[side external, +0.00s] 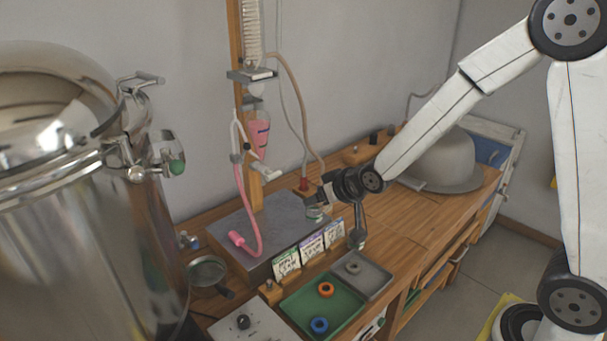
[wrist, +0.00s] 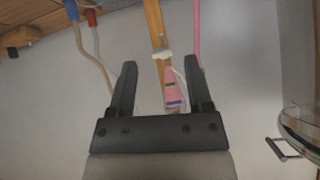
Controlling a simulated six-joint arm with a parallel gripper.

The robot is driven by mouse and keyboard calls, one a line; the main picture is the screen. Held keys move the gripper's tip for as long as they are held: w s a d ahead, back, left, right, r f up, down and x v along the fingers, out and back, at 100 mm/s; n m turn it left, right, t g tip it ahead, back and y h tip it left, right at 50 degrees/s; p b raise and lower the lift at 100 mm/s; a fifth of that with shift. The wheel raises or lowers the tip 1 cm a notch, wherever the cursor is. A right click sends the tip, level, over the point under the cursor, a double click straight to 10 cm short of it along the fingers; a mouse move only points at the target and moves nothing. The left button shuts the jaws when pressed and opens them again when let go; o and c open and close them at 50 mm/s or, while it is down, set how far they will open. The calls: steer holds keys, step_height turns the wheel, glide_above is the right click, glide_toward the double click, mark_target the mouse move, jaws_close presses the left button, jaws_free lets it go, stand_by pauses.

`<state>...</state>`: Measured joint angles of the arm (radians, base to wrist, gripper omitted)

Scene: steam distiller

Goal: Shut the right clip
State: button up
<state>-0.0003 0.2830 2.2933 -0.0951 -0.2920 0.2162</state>
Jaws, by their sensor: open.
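The large steel vessel (side external: 90,220) stands at the left in the side external view. A metal clip with a bar handle (side external: 140,80) sticks out from its lid rim. I cannot tell for sure which is the right clip. In the wrist view, part of the vessel (wrist: 305,125) and a bar handle (wrist: 275,149) show at the right edge. My gripper (side external: 324,196) is above the bench, well right of the vessel. It is open and empty in the wrist view (wrist: 160,64).
A wooden post (side external: 234,60) with glassware and a pink funnel (side external: 260,135) stands between gripper and vessel, with hoses around it. A grey block (side external: 220,226), a green tray (side external: 300,303) with rings, a grey tray (side external: 375,282) and a grey hat (side external: 440,155) are on the bench.

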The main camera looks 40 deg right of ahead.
mark_target(250, 148)
steer(key=w+a+r+t+y, duration=0.1)
steer(key=w+r+t, duration=0.2)
steer(key=w, duration=0.3)
steer(key=w+a+r+m+t+y, duration=0.1)
steer(key=w+r+t, duration=0.2)
steer(key=w+t, duration=0.2)
steer(key=shift+w+a+y, duration=0.3)
steer(key=shift+w+y, duration=0.1)
steer(key=shift+w, duration=0.3)
steer(key=shift+w, duration=0.1)
steer(key=shift+w+a, duration=0.25)
steer(key=shift+w, duration=1)
steer(key=shift+w+a, duration=0.2)
steer(key=shift+w, duration=1)
steer(key=shift+w+a, duration=0.25)
steer(key=shift+w, duration=1)
jaws_close()
